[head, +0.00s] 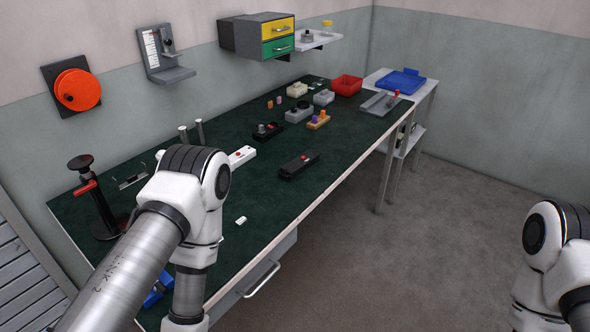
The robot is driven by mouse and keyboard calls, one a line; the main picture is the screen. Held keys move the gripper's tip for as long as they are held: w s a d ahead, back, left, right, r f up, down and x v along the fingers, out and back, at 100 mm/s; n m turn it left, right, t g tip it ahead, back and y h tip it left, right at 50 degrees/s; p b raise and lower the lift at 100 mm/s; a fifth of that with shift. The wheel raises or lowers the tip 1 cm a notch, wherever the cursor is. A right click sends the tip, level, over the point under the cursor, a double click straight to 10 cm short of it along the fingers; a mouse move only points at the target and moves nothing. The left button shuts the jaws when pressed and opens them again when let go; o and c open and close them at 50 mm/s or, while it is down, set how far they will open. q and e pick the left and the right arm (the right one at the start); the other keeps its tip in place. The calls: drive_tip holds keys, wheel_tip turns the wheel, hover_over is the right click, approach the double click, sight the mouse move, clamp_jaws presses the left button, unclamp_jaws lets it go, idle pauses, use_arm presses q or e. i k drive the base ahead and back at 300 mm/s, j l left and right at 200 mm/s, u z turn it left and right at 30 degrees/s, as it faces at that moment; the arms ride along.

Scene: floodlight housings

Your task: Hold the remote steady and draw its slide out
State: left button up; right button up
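Two remote-like bodies lie on the green bench top (330,143). I cannot tell which is the remote, and no drawn-out slide is clear on either. My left arm reaches over the near part of the bench and my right arm is at the right edge, off the bench. Neither gripper shows.
A black post tool with a red handle (85,188) stands at the near left. Behind the boxes are a black unit with a knob (267,131), a grey box (298,113) and a wooden block with pegs (318,121). A red bin (347,85) stands farther back.

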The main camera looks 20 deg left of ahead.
sight(283, 173)
drive_tip(key=u, duration=0.25)
drive_tip(key=i+l+u, duration=0.15)
drive_tip(key=u, duration=0.25)
drive_tip(key=i+l+u, duration=0.1)
drive_tip(key=u, duration=0.25)
drive_tip(key=i+l+u, duration=0.1)
drive_tip(key=l+u, duration=0.3)
drive_tip(key=i+l+u, duration=0.1)
drive_tip(key=u, duration=0.3)
